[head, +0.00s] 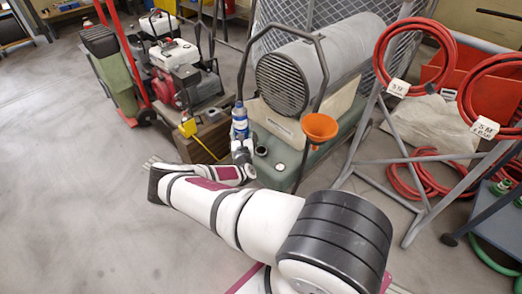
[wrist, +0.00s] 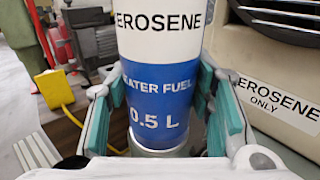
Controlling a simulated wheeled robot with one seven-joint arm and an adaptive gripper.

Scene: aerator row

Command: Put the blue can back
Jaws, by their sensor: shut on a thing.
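The blue can (head: 239,122) is upright, with a white band above a blue band. In the wrist view the can (wrist: 160,95) reads "KEROSENE", "HEATER FUEL" and "0.5 L"; its top is out of that picture. My gripper (head: 241,147) is shut on the can, with a teal pad on each side of its lower part. In the wrist view my gripper (wrist: 165,118) fills the lower half. I cannot tell whether the can's base touches anything.
A grey heater (head: 330,60) stands on a green base (head: 330,150) beside the can. An orange funnel (head: 320,127) is at its front. A wooden crate (head: 205,135) and yellow box (head: 188,128) are left. Hose racks (head: 375,150) stand right. Floor at left is clear.

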